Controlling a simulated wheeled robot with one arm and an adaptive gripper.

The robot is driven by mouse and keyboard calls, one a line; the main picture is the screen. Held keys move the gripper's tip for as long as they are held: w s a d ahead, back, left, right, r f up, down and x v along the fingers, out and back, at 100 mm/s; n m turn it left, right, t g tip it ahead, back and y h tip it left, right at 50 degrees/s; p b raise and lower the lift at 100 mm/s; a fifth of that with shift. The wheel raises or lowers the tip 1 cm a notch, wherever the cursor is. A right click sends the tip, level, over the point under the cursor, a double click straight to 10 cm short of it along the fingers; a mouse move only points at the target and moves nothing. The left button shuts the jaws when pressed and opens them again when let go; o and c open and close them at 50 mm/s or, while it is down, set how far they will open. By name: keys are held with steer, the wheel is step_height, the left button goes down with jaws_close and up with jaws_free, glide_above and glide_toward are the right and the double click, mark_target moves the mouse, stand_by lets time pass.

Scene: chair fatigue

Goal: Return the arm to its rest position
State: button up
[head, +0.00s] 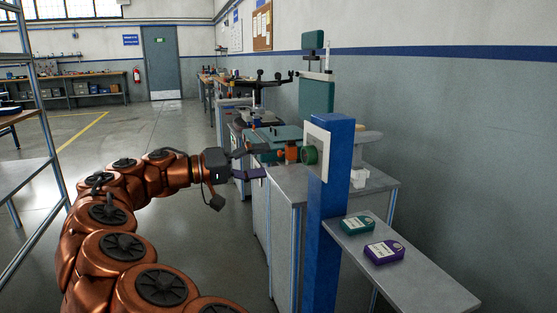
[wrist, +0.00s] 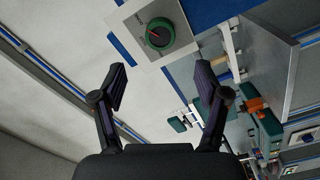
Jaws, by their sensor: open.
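My gripper (head: 257,160) is at the end of my bronze arm, left of the blue post in the head view. Its two dark fingers are spread, with nothing between them. In the wrist view the open gripper (wrist: 163,75) shows its fingers to either side, below a green round knob (wrist: 161,34) with a reddish mark. The knob sits on a white plate (wrist: 128,22). In the head view the green knob (head: 311,155) stands out from the plate on the blue post (head: 330,210), and the fingers are apart from it.
A grey bench (head: 285,182) with a teal and orange machine stands behind the post. A grey shelf (head: 425,277) on the post's right holds a green device (head: 358,224) and a purple device (head: 384,252). A metal rack (head: 42,130) is at left. Open floor lies behind my arm.

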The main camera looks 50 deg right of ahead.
steer(key=shift+v, duration=0.8)
steer(key=s+a+r+n+t+y+p, duration=0.1)
steer(key=s+a+r+t+y+p, duration=0.15)
steer(key=s+p, duration=0.3)
steer(key=s+a+r+n+t+y+p, duration=0.1)
steer(key=s+a+r+y+p, duration=0.1)
steer(key=s+r+p, duration=0.4)
steer(key=s+a+f+n+t+y+p, duration=0.1)
steer(key=s+a+n+y+p, duration=0.2)
steer(key=a+p, duration=0.3)
steer(key=s+a+f+n+t+y+p, duration=0.2)
steer(key=a+p, duration=0.5)
steer(key=a, duration=0.5)
steer(key=s+a+f+n+t+y+p, duration=0.1)
steer(key=s+a+n+y+p, duration=0.3)
steer(key=a, duration=0.5)
steer(key=shift+s+f+n+y+p, duration=0.4)
steer(key=shift+n+y+p, duration=0.3)
steer(key=shift+p, duration=0.55)
steer(key=shift+t, duration=0.25)
